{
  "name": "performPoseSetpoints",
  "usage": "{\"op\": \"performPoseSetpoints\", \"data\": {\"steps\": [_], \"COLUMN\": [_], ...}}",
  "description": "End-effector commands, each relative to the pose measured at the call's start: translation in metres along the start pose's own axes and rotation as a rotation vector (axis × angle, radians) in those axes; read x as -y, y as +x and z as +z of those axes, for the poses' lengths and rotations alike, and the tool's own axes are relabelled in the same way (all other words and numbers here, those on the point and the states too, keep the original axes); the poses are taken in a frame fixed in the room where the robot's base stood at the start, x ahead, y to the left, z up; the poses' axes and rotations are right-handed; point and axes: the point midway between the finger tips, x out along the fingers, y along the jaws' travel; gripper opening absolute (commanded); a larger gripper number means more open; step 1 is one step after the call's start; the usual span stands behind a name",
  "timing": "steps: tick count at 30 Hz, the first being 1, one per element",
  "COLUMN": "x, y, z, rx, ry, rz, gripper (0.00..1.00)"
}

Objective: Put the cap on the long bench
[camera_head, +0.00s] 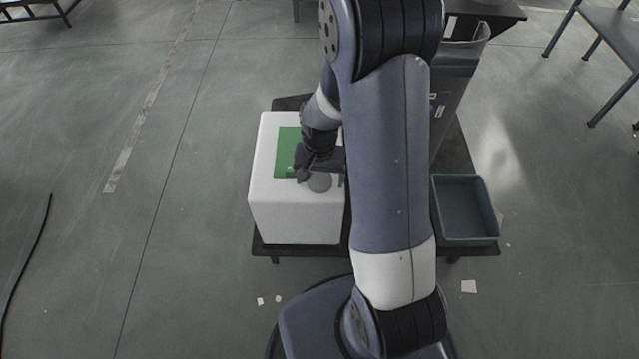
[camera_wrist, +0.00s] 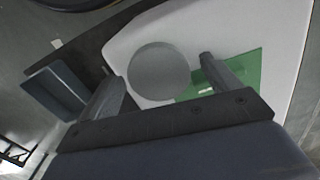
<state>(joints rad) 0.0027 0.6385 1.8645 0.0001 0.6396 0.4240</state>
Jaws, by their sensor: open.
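A round grey disc, which looks like the cap (camera_head: 320,183), lies on top of a white block (camera_head: 293,222), by the edge of a green patch (camera_head: 287,150). The wrist view shows the cap (camera_wrist: 158,70) as a flat grey circle partly over the green. My gripper (camera_head: 322,178) is open just above it, one finger on each side; the fingers do not visibly touch it. In the wrist view the gripper (camera_wrist: 162,70) spans the cap. Which piece of furniture is the long bench I cannot tell; a grey bench-like top (camera_head: 612,35) stands at the upper right.
The white block stands on a dark low table (camera_head: 262,248). A blue-grey open bin (camera_head: 466,243) sits right of my arm. Another dark table (camera_head: 508,12) is at the back, partly hidden. A dark frame (camera_head: 45,16) is at the far left. The left floor is clear except for a cable (camera_head: 30,260).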

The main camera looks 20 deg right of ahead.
Motion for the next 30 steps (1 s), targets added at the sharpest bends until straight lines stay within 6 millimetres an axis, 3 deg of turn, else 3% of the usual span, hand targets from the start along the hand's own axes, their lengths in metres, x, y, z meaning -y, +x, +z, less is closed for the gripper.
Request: {"op": "performPoseSetpoints", "data": {"steps": [10,27,30], "x": [0.0001,0.0001,0.0001], "y": [0.0074,0.0072,0.0071], "z": [0.0,0.0001,0.0], "rx": [-0.001,-0.001,-0.001], "ry": [0.0,-0.001,-0.001], "rz": [0.0,0.0,0.0], "gripper": [0.82,0.36,0.32]}}
